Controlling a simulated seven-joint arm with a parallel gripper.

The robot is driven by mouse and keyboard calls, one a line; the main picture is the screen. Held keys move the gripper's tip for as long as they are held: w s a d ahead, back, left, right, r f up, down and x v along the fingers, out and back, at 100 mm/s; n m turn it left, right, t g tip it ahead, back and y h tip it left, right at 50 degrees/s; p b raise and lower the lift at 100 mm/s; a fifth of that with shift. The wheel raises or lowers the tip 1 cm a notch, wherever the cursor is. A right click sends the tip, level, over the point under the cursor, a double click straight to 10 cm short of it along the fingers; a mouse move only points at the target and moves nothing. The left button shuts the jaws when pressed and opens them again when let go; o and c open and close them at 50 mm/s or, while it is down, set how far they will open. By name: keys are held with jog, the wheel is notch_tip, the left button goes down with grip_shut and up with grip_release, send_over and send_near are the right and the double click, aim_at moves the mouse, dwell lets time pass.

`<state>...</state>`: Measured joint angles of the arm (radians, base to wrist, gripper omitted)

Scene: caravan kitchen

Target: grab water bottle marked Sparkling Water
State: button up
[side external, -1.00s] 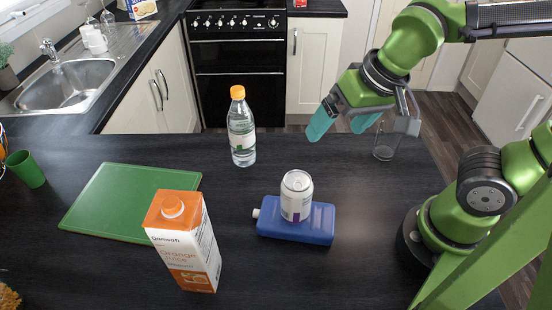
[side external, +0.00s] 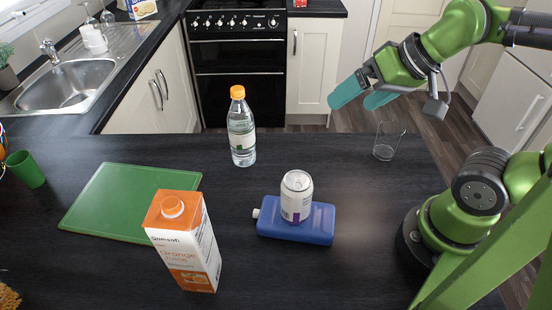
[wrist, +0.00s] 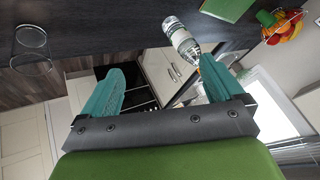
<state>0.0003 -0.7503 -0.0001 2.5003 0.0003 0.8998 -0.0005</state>
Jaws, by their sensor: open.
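A clear bottle with an orange cap and pale label (side external: 241,130) stands upright on the dark counter in the side view; its label text is too small to read. My gripper (side external: 356,95) is open and empty, up and to the right of the bottle, well apart from it. In the wrist view the teal fingers (wrist: 160,88) are spread wide.
A clear glass (side external: 388,141) stands near the counter's right edge. A can (side external: 296,197) stands on a blue flat container (side external: 318,224). An orange juice carton (side external: 183,240) stands in front of a green board (side external: 112,203). A green cup (side external: 27,169) is at far left.

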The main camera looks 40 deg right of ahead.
jog(key=c, duration=0.6)
jog(key=shift+f, duration=0.1)
jog(key=n+g, duration=0.4)
jog(key=n, duration=0.7)
send_near(238, 89)
jog(key=shift+y, duration=0.3)
jog(key=x, duration=0.3)
jog(key=d+x, duration=0.1)
jog(key=x, duration=0.1)
jog(key=shift+w+f, duration=0.2)
jog(key=shift+w, duration=0.15)
jog(key=shift+s+a+x, duration=0.1)
jog(key=shift+x, duration=1.2)
jog(key=shift+s+a+x, duration=0.1)
jog(key=shift+a+x, duration=0.05)
jog(key=shift+x, duration=1.15)
